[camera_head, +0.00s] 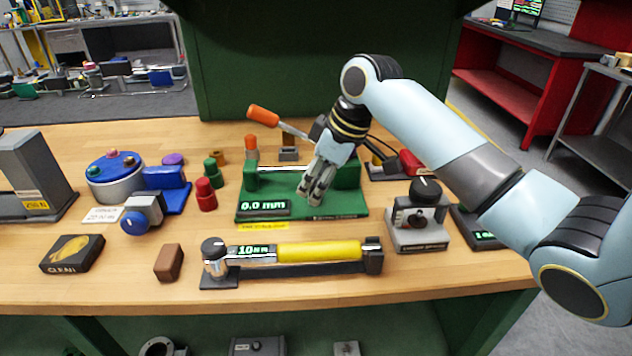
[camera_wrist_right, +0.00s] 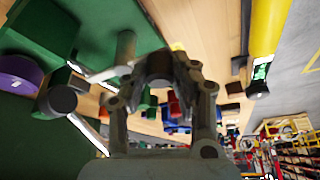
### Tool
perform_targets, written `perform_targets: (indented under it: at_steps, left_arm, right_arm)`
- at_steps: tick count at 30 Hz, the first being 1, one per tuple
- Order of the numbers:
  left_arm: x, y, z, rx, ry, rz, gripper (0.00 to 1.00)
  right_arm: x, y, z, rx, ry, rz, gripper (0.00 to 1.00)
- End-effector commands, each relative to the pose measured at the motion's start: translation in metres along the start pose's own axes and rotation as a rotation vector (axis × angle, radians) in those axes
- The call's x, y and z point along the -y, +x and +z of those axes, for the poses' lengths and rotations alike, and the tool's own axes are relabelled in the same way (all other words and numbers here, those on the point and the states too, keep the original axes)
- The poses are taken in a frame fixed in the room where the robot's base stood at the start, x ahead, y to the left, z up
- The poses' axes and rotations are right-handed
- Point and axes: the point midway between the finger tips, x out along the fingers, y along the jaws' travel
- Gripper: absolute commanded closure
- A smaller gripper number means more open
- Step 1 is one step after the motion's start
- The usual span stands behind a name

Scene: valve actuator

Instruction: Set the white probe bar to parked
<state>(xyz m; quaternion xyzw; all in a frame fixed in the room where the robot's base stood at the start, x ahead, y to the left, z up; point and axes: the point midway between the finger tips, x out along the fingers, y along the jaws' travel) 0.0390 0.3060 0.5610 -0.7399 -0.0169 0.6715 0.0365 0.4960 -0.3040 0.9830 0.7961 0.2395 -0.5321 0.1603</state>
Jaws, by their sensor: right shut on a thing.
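A green gauge fixture (camera_head: 345,203) with a "0.0 mm" display (camera_head: 264,207) sits mid-bench. A pale probe bar (camera_head: 280,168) runs along it between its green end blocks. My right gripper (camera_head: 312,196) reaches down over the right half of the fixture, shut on the probe bar. The fingers hide the gripped part. In the right wrist view the right gripper's fingers (camera_wrist_right: 160,72) are close together beside the green plate (camera_wrist_right: 110,20), and a pale rod runs toward them from the left. My left gripper is out of view.
A yellow-tubed torque tool (camera_head: 320,251) lies in front. A grey box with a black knob (camera_head: 419,222) stands close to the right. Red (camera_head: 205,195) and green knobs stand left, and an orange-handled lever (camera_head: 264,116) rises behind. Bare bench lies near the brown block (camera_head: 169,262).

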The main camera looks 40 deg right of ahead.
Motion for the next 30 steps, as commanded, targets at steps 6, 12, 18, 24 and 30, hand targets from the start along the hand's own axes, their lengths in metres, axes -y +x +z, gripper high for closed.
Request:
perform_targets:
  at_steps: [6, 12, 18, 24, 30]
  left_arm:
    - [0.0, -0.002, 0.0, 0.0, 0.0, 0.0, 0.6]
    - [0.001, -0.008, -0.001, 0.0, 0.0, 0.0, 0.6]
    - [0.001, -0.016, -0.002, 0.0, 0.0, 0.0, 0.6]
    - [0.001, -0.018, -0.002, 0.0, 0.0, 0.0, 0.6]
    - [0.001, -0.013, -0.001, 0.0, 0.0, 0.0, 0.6]
  right_arm:
    - [-0.001, -0.001, 0.001, 0.0, -0.016, -0.008, 1.0]
    - [-0.003, -0.004, 0.004, 0.002, -0.091, -0.038, 1.0]
    - [-0.008, -0.006, 0.009, 0.002, -0.23, -0.096, 1.0]
    - [-0.015, -0.008, 0.015, -0.001, -0.405, -0.168, 1.0]
    - [-0.023, -0.008, 0.02, -0.001, -0.58, -0.241, 1.0]
